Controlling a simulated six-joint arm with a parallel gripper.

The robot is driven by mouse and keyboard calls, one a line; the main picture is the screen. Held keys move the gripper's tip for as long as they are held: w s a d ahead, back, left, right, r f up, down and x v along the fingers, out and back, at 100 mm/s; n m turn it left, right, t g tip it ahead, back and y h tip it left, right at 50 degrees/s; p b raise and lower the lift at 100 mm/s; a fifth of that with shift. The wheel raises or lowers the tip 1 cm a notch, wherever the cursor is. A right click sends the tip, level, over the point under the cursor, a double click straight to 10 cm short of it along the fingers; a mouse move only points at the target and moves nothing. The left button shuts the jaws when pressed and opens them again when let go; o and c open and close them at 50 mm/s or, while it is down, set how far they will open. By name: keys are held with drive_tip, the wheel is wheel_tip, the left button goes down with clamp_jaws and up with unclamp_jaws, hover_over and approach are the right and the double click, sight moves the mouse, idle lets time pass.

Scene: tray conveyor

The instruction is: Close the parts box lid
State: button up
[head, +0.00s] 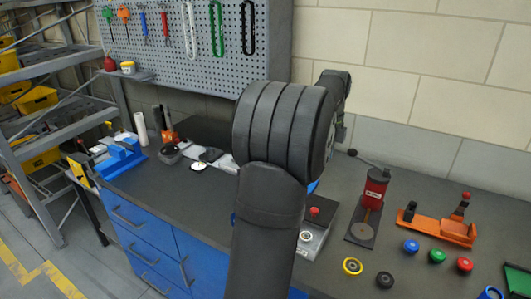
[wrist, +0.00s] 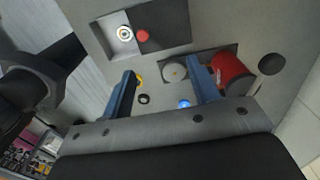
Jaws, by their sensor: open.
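My gripper (wrist: 161,70) shows in the wrist view with its two blue fingers wide apart and nothing between them. In the head view my dark arm hides most of it. I cannot make out a parts box or its lid for certain. A low grey box-like unit (head: 317,244) with a red knob (head: 315,211) and a round metal part (head: 306,236) stands right of my arm, partly hidden by it. In the wrist view the red knob (wrist: 142,36) and round part (wrist: 125,33) lie beyond the fingertips, apart from them.
A red lever press (head: 375,188) stands right of the grey unit, also in the wrist view (wrist: 232,73). A blue vise (head: 121,158) stands left. A pegboard (head: 205,45) hangs behind.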

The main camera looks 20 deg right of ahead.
drive_tip(key=shift+f+n, duration=0.2)
drive_tip(key=shift+n, duration=0.4)
drive_tip(key=c, duration=0.7)
drive_tip(key=shift+s+f+n+h, duration=0.15)
drive_tip(key=shift+f+n+h, duration=0.15)
drive_tip(key=shift+n, duration=0.6)
drive_tip(key=c, duration=0.4)
drive_tip(key=n, duration=0.2)
drive_tip(key=f+n+t+h, duration=0.1)
drive_tip(key=n, duration=0.1)
drive_tip(key=f+n, duration=0.1)
drive_tip(key=n, duration=0.1)
drive_tip(key=shift+s+a, duration=0.15)
drive_tip(key=shift+s, duration=0.1)
clamp_jaws()
drive_tip(key=n+t+h, duration=0.1)
drive_tip(key=n+h, duration=0.1)
drive_tip(key=n, duration=0.5)
hover_over(321, 207)
drive_tip(key=f, duration=1.1)
drive_tip(key=shift+w+d, duration=0.1)
drive_tip(key=shift+d, duration=0.15)
drive_tip(key=shift+a+f, duration=0.15)
drive_tip(key=shift+a, duration=0.15)
drive_tip(key=shift+s+a+f, duration=0.25)
drive_tip(key=shift+s+a, duration=0.85)
drive_tip(key=shift+a, duration=0.15)
